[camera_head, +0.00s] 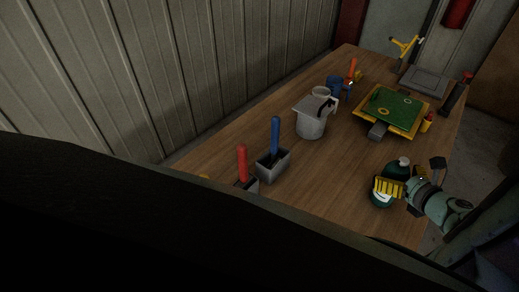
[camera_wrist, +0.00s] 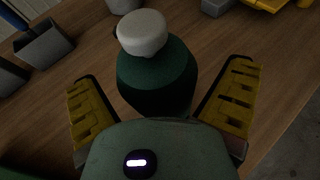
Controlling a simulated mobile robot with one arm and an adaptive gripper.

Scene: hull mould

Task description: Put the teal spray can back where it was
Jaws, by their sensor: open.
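The teal spray can (camera_head: 382,199), with a white cap, stands on the wooden table (camera_head: 335,185) near its front right edge. In the wrist view the spray can (camera_wrist: 157,82) lies ahead of my palm, cap at the top of the picture. My gripper (camera_head: 405,181) is open, its yellow-padded fingers on either side of the can. In the wrist view my gripper (camera_wrist: 165,85) shows a gap between the can and each finger. Part of the can is hidden behind a finger in the head view and behind my palm in the wrist view.
Grey holders with a blue-handled tool (camera_head: 275,135) and a red-handled tool (camera_head: 242,160) stand left. A grey pitcher (camera_head: 311,125) stands mid-table. A yellow-framed green board (camera_head: 392,108) lies behind the can. Bare wood lies between pitcher and can.

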